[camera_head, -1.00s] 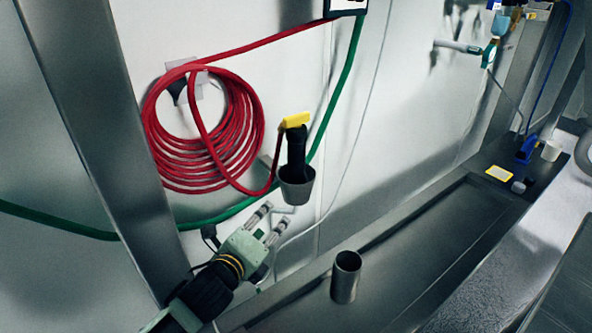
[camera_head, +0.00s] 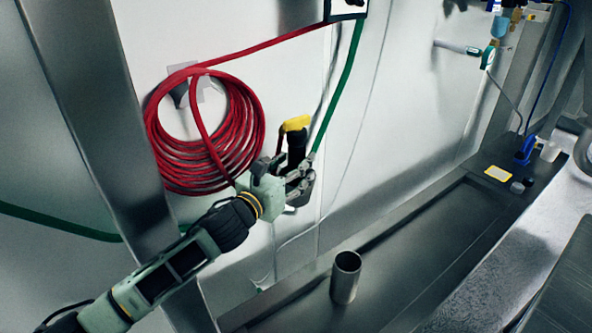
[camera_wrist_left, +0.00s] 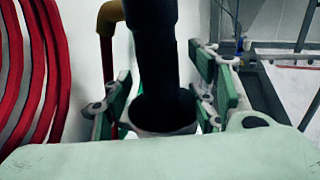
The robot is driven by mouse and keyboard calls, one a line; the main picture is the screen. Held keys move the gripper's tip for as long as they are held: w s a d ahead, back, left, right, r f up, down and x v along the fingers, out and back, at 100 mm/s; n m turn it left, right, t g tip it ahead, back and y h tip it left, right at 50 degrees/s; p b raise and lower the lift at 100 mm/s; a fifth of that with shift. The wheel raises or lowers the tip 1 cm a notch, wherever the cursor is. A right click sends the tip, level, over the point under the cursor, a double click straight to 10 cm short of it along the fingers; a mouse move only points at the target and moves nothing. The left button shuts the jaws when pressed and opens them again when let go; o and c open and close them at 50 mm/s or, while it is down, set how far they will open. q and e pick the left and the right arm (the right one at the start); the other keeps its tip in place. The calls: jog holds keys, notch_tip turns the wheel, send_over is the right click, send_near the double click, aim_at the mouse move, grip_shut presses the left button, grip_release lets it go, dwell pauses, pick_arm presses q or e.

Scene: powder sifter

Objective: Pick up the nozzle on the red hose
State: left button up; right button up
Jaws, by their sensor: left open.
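The nozzle (camera_head: 297,143) is black with a yellow top and stands upright in a grey cup-shaped holder (camera_head: 303,194) on the wall. The red hose (camera_head: 250,125) hangs coiled on the wall to its left. My left gripper (camera_head: 300,178) is at the holder and partly hides the nozzle's lower part. In the left wrist view the nozzle (camera_wrist_left: 151,45) goes down into the holder (camera_wrist_left: 160,118). The fingers of my left gripper (camera_wrist_left: 163,98) are open, one on each side of the nozzle. I cannot tell whether they touch it. My right gripper is not in view.
A green hose (camera_head: 342,85) runs along the wall behind the holder. A metal cup (camera_head: 346,278) stands on the ledge (camera_head: 400,262) below. A steel post (camera_head: 95,120) rises at the left. A blue item (camera_head: 526,149) and a yellow label (camera_head: 498,174) are at the right.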

pick_arm(q)
jog(key=shift+x, duration=1.05)
grip_shut()
jog(key=shift+r, duration=0.1)
